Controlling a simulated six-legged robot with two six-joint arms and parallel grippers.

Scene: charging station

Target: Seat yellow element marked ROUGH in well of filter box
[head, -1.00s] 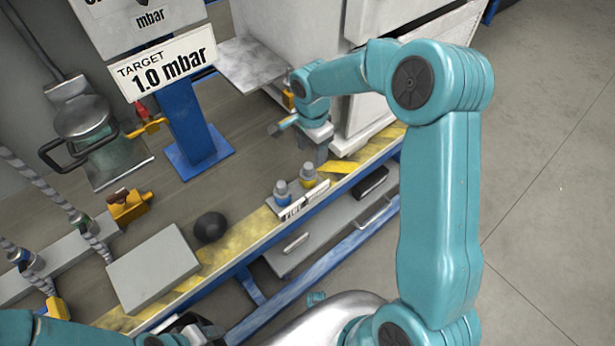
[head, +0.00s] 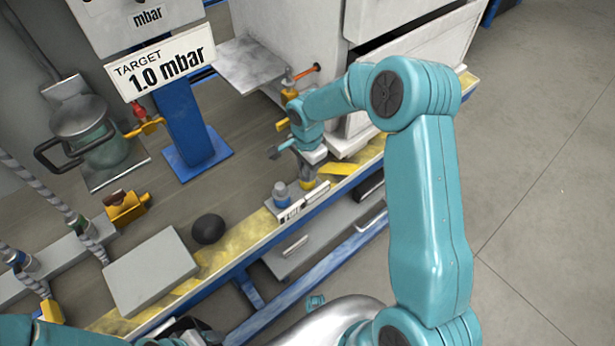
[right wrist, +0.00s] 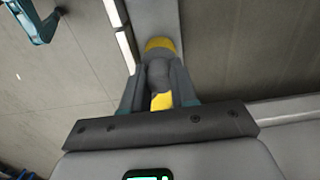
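The ROUGH marking is not readable. I cannot make out the filter box's well. My left gripper is not clearly in view.
A white cabinet (head: 405,45) stands behind my right arm. A blue post (head: 188,125) carries a target sign (head: 160,70). A yellow valve with an orange lever (head: 303,72) is behind the gripper.

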